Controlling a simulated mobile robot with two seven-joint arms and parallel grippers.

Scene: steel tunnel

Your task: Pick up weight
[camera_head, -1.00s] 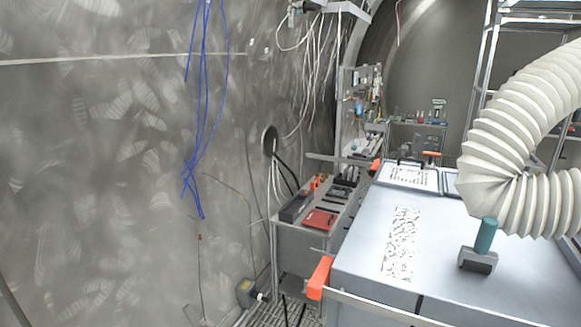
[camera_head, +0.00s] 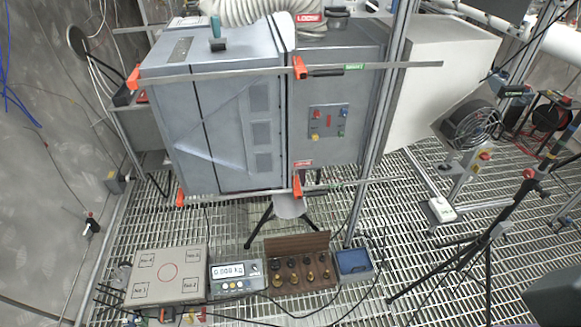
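Several small weights, dark and brass-coloured, stand in rows in an open brown wooden case (camera_head: 297,244) low in the head view. One of the weights (camera_head: 309,276) is near the case's front right. Left of the case is a scale display (camera_head: 228,270) that seems to read 0.000 kg. Left of that is a flat grey scale plate (camera_head: 186,262) with a red circle and marked corner boxes; nothing lies on it. Neither of my grippers is in view.
A large grey cabinet (camera_head: 225,130) with orange-ended rails stands behind the scale. A small blue-topped box (camera_head: 354,262) is right of the case. A black tripod (camera_head: 470,250) and a fan (camera_head: 478,125) stand at right. Cables cross the grated floor.

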